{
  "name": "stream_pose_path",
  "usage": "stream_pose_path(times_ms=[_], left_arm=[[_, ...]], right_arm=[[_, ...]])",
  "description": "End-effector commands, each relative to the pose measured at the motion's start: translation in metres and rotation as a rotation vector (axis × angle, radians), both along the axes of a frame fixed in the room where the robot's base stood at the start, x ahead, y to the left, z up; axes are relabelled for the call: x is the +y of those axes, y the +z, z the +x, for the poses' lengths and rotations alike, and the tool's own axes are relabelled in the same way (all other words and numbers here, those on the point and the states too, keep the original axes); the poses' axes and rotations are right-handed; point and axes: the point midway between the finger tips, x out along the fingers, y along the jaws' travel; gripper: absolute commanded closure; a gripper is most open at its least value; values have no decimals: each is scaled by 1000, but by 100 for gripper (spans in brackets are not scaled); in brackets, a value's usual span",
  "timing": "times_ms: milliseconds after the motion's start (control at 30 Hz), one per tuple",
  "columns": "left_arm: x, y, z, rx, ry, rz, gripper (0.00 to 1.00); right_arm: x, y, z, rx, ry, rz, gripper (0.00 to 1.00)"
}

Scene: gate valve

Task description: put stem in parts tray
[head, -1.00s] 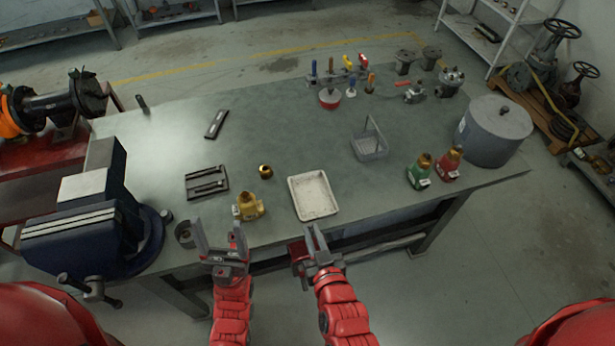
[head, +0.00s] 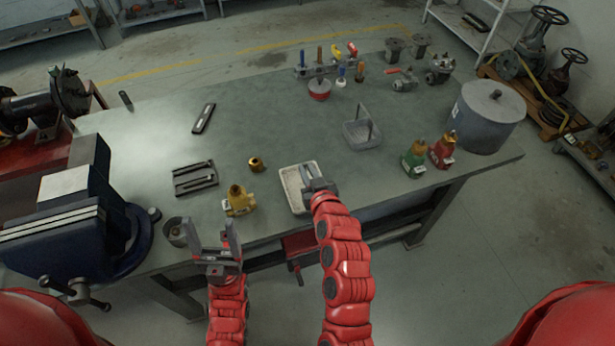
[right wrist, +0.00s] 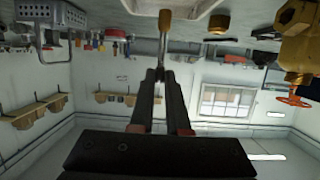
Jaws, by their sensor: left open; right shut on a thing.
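The white parts tray (head: 291,198) lies near the front edge of the bench. My right gripper (head: 316,184) is over its right part and hides some of it. In the right wrist view my right gripper (right wrist: 160,76) is shut on the stem (right wrist: 164,42), a thin grey rod with a brass end, close to the pale tray (right wrist: 142,7). I cannot tell whether the stem touches the tray. The stem is not clear in the head view. My left gripper (head: 215,230) is open and empty at the bench's front edge, left of the tray.
A yellow valve body (head: 240,202) and a brass nut (head: 256,164) stand left of the tray. A dark slotted holder (head: 195,179) and a blue vise (head: 85,215) are further left. A grey wire basket (head: 362,134) and green (head: 414,160) and red (head: 442,151) valves stand right.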

Motion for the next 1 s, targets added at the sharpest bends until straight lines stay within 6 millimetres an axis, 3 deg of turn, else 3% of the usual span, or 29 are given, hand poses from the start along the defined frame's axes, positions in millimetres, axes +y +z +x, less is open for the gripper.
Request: stream_pose_path(times_ms=[200,667,700,833,1000], left_arm=[[0,12,0,0,0,0,28],[0,7,0,0,0,0,28],[0,8,0,0,0,0,28],[0,8,0,0,0,0,28],[0,8,0,0,0,0,28]], right_arm=[[0,-27,-1,7,2,-2,100],[0,-37,-1,1,-1,0,100],[0,-36,-1,1,-1,0,80],[0,-36,-1,1,-1,0,57],[0,-36,-1,2,0,0,56]])
